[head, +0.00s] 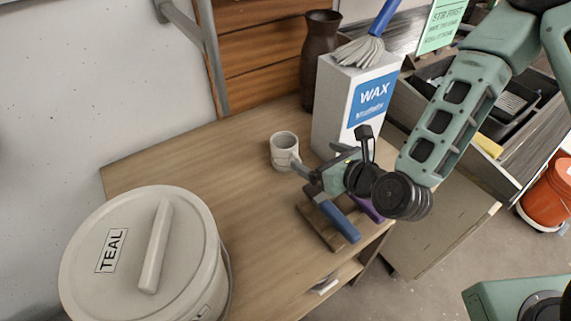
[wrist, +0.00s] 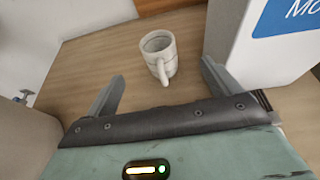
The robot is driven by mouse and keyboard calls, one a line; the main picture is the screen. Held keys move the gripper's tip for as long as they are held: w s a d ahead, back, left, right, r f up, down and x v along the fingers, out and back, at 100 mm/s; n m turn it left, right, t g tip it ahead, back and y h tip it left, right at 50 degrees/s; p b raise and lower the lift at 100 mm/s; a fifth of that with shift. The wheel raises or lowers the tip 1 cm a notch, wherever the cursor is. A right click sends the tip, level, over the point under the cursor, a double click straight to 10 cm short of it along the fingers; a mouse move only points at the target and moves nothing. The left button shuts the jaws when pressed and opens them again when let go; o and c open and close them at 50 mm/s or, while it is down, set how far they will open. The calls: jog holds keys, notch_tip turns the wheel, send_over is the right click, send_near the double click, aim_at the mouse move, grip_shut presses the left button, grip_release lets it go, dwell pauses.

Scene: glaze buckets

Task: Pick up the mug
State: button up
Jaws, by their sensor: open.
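A pale, cream mug (head: 284,149) stands upright on the wooden table (head: 190,157), left of the white wax box. It also shows in the wrist view (wrist: 160,56), upright, with its handle turned toward my gripper. My gripper (head: 299,168) is just to the right and front of the mug in the head view. In the wrist view, my gripper (wrist: 162,82) is open, its two fingers spread wide with nothing held. The mug's handle is near the space between the fingertips, and its body lies beyond them.
A white wax box (head: 345,105) stands close to the right of the mug, a dark vase (head: 316,60) behind it. A large bucket labelled TEAL (head: 140,255) fills the front left. A blue-handled tool (head: 338,221) lies under my arm. The table left of the mug is clear.

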jog(key=b, duration=0.1)
jog(key=f+b, duration=0.1)
jog(key=b, duration=0.1)
jog(key=shift+w+a, duration=0.2)
jog(key=shift+w, duration=0.15)
jog(key=shift+a+f+b, duration=0.1)
jog(key=shift+a+b, duration=0.05)
jog(key=shift+b, duration=1.1)
send_near(278, 139)
jog(key=shift+w+b, duration=0.1)
jog(key=shift+b, duration=0.25)
jog(key=p+x, duration=0.2)
jog(key=x, duration=0.3)
jog(key=shift+a, duration=0.15)
jog(key=shift+w+a+f, duration=0.15)
jog(key=shift+w+f, duration=0.15)
jog(key=c, duration=1.3)
